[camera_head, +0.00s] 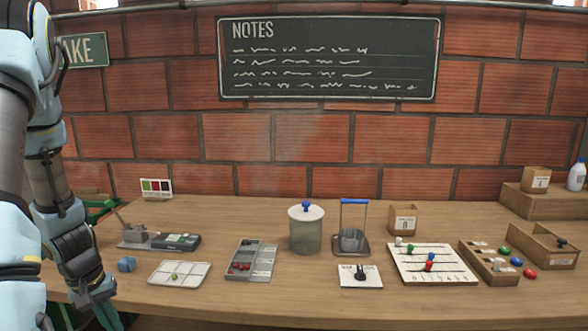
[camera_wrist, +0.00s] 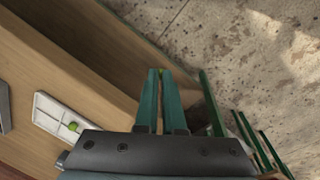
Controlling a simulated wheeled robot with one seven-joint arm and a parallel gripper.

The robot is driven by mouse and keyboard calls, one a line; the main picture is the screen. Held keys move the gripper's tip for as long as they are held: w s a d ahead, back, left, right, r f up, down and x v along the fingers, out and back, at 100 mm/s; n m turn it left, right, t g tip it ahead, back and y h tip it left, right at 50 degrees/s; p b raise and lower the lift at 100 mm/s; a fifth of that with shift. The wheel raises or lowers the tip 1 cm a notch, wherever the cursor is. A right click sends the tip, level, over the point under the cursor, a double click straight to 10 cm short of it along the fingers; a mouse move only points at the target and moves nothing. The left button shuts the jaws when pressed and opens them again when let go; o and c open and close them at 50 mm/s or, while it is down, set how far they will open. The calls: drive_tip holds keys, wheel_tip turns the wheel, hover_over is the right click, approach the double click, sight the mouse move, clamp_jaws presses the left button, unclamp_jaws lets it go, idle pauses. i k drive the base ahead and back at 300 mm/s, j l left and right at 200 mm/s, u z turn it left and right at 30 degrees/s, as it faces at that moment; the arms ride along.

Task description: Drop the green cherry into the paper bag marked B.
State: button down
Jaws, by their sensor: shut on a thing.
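My gripper (camera_wrist: 162,73) has its two green fingers close together on a small yellow-green thing (camera_wrist: 161,71), of which only a speck shows; I cannot tell whether it is a cherry. The fingers hang beyond the table's edge, over the floor. In the head view my gripper (camera_head: 110,318) is at the lower left, partly cut off. A green round thing (camera_head: 174,277) lies in the white sectioned tray (camera_head: 158,272); it also shows in the wrist view (camera_wrist: 73,127). One brown paper bag (camera_head: 403,219) stands behind the rack, another (camera_head: 536,179) on the right-hand shelf. Their labels are too small to read.
A lidded jar (camera_head: 306,232), a blue-handled stand (camera_head: 354,240), a peg board (camera_head: 430,266) and a grey tray with red pieces (camera_head: 241,271) stand mid-table. Wooden boxes (camera_head: 541,246) and loose coloured pieces are at the right. The table's front strip is mostly clear.

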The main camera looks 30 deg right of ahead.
sight(405, 230)
drive_tip(key=k+l+u, duration=0.1)
drive_tip(key=l, duration=0.35)
drive_tip(key=k+l, duration=0.2)
drive_tip(key=l, duration=0.25)
drive_tip(key=k+l+u, duration=0.15)
drive_tip(key=l, duration=0.3)
drive_tip(key=k+l, duration=0.2)
drive_tip(key=l, duration=0.2)
drive_tip(key=k+l+u, duration=0.15)
drive_tip(key=l, duration=0.25)
drive_tip(key=k, duration=0.05)
